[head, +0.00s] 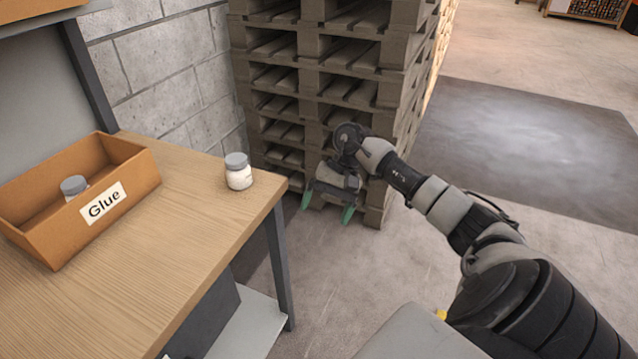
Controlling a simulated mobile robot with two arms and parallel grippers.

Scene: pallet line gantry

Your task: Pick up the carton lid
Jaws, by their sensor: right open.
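I cannot make out a carton lid in the head view. My right gripper (327,207) hangs beyond the right edge of the wooden-topped table, in front of the pallet stack. Its green-tipped fingers are apart and point down, with nothing seen between them. My left gripper is not in view.
The table (190,235) holds an orange-brown bin (140,172) labelled "Glue" with a grey-lidded jar (74,187) inside. Another white jar (238,172) stands near the table's far right corner. The pallet stack (345,85) stands behind. Open floor (530,140) lies to the right.

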